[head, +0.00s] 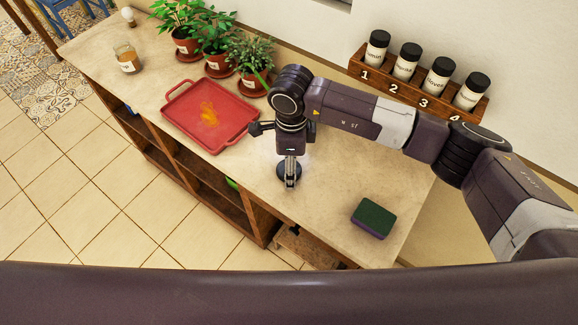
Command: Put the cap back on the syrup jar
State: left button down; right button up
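A small glass jar (127,62) with amber contents and a white label stands near the far left end of the counter; its top looks uncapped, and the label is too small to read. My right gripper (291,184) points down over the middle of the counter, far from the jar. A dark round thing (281,171), perhaps the cap, shows right behind and around its fingers. The fingers look close together, seen nearly edge-on, and I cannot tell whether they grip it. My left gripper is not in view.
A red tray (240,141) with an orange stain lies between jar and gripper. Potted plants (215,62) stand along the back. A wooden rack (428,93) holds several black-capped jars. A green and purple sponge (373,219) lies front right. A small white thing (128,17) is beyond the jar.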

jog(key=c, duration=0.9)
jog(key=shift+r, duration=0.1)
jog(key=shift+r+b, duration=2.6)
jog(key=shift+r, duration=7.3)
